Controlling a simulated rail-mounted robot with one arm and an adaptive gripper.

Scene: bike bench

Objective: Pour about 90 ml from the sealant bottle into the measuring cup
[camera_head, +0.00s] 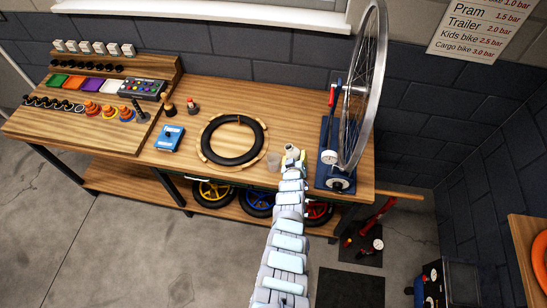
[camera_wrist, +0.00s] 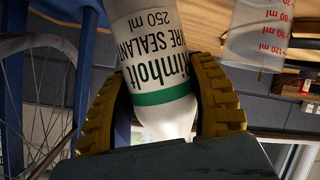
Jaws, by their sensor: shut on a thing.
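The sealant bottle (camera_wrist: 155,60) is white with a green band and black lettering that includes "250 ml". My gripper (camera_wrist: 160,105) has its two yellow fingers closed on either side of it. In the head view the bottle (camera_head: 292,149) shows at the tip of my gripper (camera_head: 291,160), near the bench's front edge. The measuring cup (camera_head: 273,163) is small and translucent, just left of the bottle and apart from it. In the wrist view the cup (camera_wrist: 258,35) with red markings is at upper right, partly cut off. No stream of liquid shows; the cup's contents are unclear.
A wheel on a blue truing stand (camera_head: 328,178) stands close to the right. A black tyre on a wooden ring (camera_head: 205,152) lies to the left, with a blue box (camera_head: 169,138) beyond it. Trays and small parts fill the far-left bench.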

